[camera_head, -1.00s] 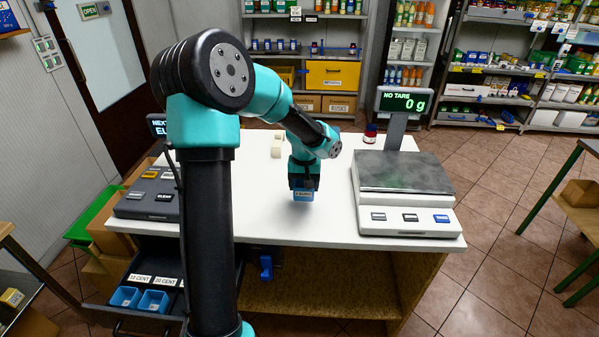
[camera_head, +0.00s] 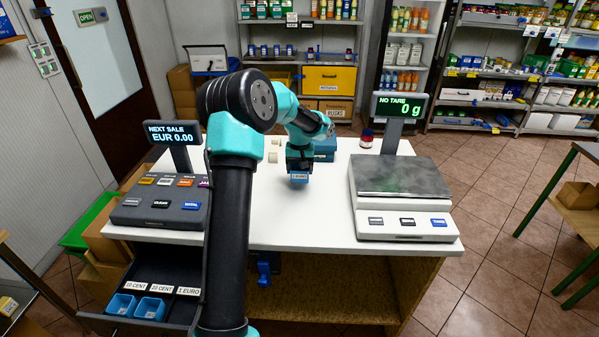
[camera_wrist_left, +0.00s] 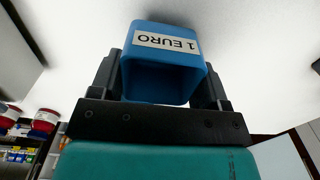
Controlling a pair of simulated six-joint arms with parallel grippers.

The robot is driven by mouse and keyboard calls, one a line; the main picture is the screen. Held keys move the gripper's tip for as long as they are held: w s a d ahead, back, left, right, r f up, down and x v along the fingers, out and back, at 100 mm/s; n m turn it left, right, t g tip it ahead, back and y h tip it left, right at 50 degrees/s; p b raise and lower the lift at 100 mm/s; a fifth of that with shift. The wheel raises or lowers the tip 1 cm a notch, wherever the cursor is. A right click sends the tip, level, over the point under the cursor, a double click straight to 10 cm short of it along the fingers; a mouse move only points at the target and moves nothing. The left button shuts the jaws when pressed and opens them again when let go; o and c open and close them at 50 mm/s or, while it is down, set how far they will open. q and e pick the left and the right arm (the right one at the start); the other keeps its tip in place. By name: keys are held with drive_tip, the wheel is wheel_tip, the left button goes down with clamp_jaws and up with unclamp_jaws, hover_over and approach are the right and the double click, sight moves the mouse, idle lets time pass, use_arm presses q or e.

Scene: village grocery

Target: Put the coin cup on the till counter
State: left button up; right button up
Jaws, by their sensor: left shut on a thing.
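The coin cup (camera_head: 299,178) is small and blue with a white "1 EURO" label. My left gripper (camera_head: 299,165) is shut on it and holds it over the middle of the white till counter (camera_head: 290,215). The wrist view shows the cup (camera_wrist_left: 160,75) between the two fingers, and its inside looks dark. I cannot tell whether the cup's bottom touches the counter. My right gripper is not in view.
The till (camera_head: 160,200) stands left and the scale (camera_head: 403,190) right on the counter. The open drawer (camera_head: 165,265) holds two blue cups (camera_head: 135,307) at front left. A blue-grey object (camera_head: 325,149) sits behind my gripper. The counter's front middle is clear.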

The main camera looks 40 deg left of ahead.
sight(300, 172)
use_arm(q)
drive_tip(key=shift+w+a+f, duration=0.15)
drive_tip(key=shift+w+a, duration=1)
drive_tip(key=shift+a, duration=0.05)
drive_tip(key=shift+f, duration=1.75)
drive_tip(key=shift+f, duration=0.15)
drive_tip(key=o, duration=0.9)
wheel_tip(300, 172, up, 12)
drive_tip(key=shift+r, duration=0.2)
